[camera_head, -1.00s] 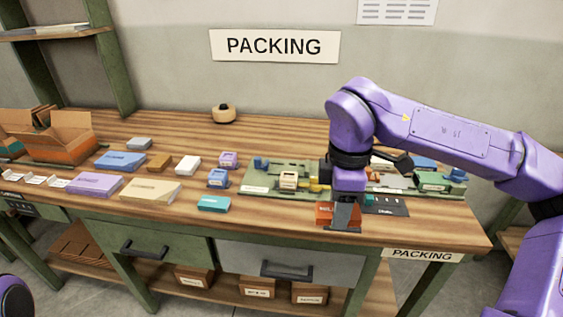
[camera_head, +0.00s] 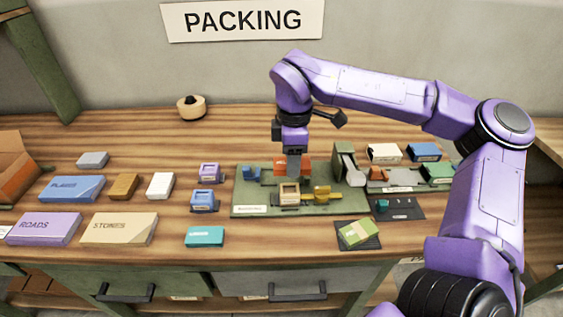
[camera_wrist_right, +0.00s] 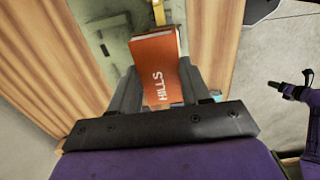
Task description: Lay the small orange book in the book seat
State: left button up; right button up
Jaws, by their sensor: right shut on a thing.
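The small orange book, marked HILLS, is between the fingers of my right gripper in the right wrist view (camera_wrist_right: 158,70). Its orange cover also shows in the head view (camera_head: 279,166). My right gripper (camera_head: 294,166) points down and is shut on the book over the back middle of the green board (camera_head: 340,208). In the wrist view my right gripper (camera_wrist_right: 153,88) has a finger on each side of the book. The board carries blue, cream, yellow and grey-green parts. I cannot tell which part is the book seat; the arm and book may hide it. My left gripper is not in view.
A light green book (camera_head: 357,233) lies on a dark mat in front of the board. A teal box (camera_head: 205,237) and a blue stamp-like block (camera_head: 203,201) stand left of it. Larger books, including a purple one (camera_head: 44,229), lie farther left. White and blue boxes stand right.

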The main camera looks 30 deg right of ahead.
jog(key=w+f, duration=0.2)
jog(key=w+d+f+p, duration=0.1)
jog(key=w+f, duration=0.1)
jog(key=w, duration=0.1)
jog(key=w+d+f+p, duration=0.1)
jog(key=w+f, duration=0.1)
jog(key=shift+w+d+f, duration=0.2)
jog(key=shift+w+f, duration=0.1)
jog(key=shift+f, duration=0.05)
jog(key=shift+w+d+f, duration=0.1)
jog(key=shift+w+f, duration=0.05)
jog(key=shift+f, duration=0.15)
jog(key=shift+s+d+f+p, duration=0.1)
jog(key=shift+s+f+p, duration=0.1)
jog(key=shift+f, duration=0.45)
jog(key=shift+s+f+p, duration=0.1)
jog(key=shift+f+p, duration=0.05)
jog(key=shift+f, duration=0.45)
jog(key=shift+w+f, duration=0.1)
jog(key=shift+f, duration=0.2)
jog(key=shift+w+f, duration=0.15)
jog(key=shift+w, duration=0.05)
jog(key=shift+s+f+b, duration=0.1)
jog(key=shift+f+b, duration=0.05)
jog(key=shift+b, duration=0.15)
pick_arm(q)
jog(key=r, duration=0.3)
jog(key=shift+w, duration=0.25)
pick_arm(e)
jog(key=o, duration=1)
